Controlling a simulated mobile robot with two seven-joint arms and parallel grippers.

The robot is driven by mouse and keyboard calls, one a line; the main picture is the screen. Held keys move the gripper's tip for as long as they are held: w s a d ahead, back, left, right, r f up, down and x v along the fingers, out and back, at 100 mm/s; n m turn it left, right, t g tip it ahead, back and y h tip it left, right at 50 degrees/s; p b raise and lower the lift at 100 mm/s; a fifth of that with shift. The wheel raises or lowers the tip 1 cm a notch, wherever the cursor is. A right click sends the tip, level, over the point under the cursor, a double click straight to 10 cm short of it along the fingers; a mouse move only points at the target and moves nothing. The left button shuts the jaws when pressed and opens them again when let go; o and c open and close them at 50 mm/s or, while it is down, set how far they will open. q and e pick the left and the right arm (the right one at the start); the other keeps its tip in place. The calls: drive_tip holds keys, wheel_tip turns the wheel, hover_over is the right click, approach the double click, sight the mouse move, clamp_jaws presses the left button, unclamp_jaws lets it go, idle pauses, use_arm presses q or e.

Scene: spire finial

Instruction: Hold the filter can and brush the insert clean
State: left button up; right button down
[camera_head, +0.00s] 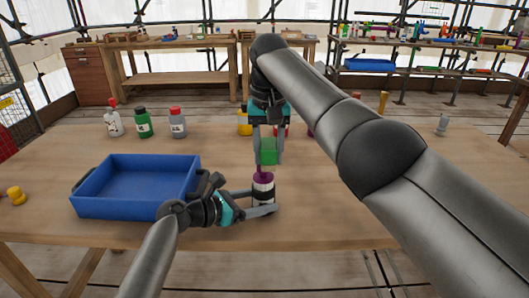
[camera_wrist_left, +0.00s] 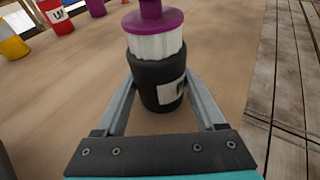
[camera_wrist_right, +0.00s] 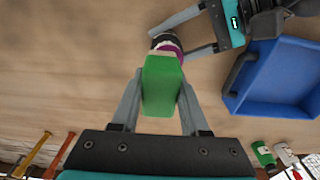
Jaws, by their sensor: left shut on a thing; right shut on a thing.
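The filter can (camera_head: 263,196) is dark with a white label and stands upright on the table. It also shows in the left wrist view (camera_wrist_left: 157,88). A white insert (camera_wrist_left: 155,45) with a purple cap (camera_wrist_left: 153,20) rises out of its top. My left gripper (camera_head: 262,207) is shut on the can, one finger on each side. My right gripper (camera_head: 268,157) points down above the can and is shut on a green block (camera_wrist_right: 161,85), apparently the brush.
A blue tray (camera_head: 135,206) stands left of the can, behind my left forearm. Several bottles, including a green one (camera_head: 144,123), stand along the back edge. A yellow container (camera_head: 244,123) is behind my right gripper. A yellow knob-like piece (camera_head: 16,195) lies far left.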

drive_tip(key=shift+a, duration=1.1)
drive_tip(key=shift+d+f, duration=0.1)
drive_tip(key=shift+d, duration=1.05)
drive_tip(key=shift+a, duration=1.15)
drive_tip(key=shift+d, duration=0.6)
drive_tip(key=shift+f, duration=0.1)
drive_tip(key=shift+d, duration=0.1)
